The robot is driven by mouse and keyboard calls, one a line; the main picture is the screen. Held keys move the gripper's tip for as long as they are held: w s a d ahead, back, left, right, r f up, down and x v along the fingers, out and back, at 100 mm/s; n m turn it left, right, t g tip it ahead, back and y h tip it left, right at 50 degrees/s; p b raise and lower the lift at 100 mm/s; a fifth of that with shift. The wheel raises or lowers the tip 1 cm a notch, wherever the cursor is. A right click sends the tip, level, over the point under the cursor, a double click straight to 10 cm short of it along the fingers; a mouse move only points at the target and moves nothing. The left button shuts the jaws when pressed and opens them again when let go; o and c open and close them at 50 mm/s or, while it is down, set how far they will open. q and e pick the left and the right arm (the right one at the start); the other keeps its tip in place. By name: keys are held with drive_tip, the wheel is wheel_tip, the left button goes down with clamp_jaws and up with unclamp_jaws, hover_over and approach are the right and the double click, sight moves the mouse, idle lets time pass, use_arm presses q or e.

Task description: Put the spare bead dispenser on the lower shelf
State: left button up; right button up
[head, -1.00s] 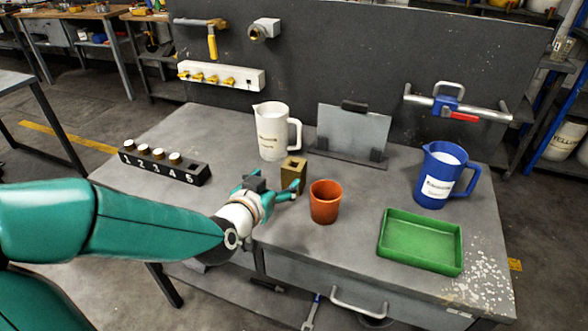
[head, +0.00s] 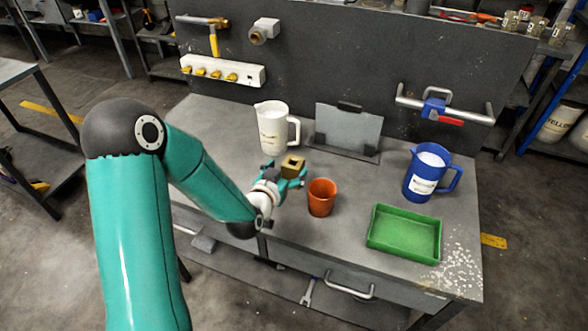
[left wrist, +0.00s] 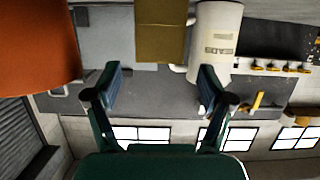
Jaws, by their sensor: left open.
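An olive, square-topped block with a dark hole (head: 293,164) stands on the bench; I take it for the bead dispenser, though no label on it is readable. My left gripper (head: 284,180) is open at its near side, partly covering its lower part in the head view. In the left wrist view, the block (left wrist: 161,30) lies ahead between the two spread fingers of the left gripper (left wrist: 160,88), with a gap to each finger. The lower shelf (head: 285,282) shows beneath the bench, partly hidden by the drawer. My right gripper is out of view.
A white jug (head: 271,130) marked BEADS in the wrist view stands behind the block. An orange cup (head: 321,198) is close on its right. A green tray (head: 404,233) and blue jug (head: 424,172) stand further right. A wrench (head: 308,291) shows below the bench.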

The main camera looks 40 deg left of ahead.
sight(294, 160)
use_arm(q)
drive_tip(key=shift+w+a+f+p, duration=0.1)
drive_tip(key=shift+w+p, duration=0.25)
drive_tip(key=shift+w, duration=0.1)
drive_tip(key=p+x, duration=0.1)
drive_tip(key=x, duration=0.3)
drive_tip(key=shift+f, duration=0.15)
clamp_jaws()
drive_tip(key=shift+w, duration=0.1)
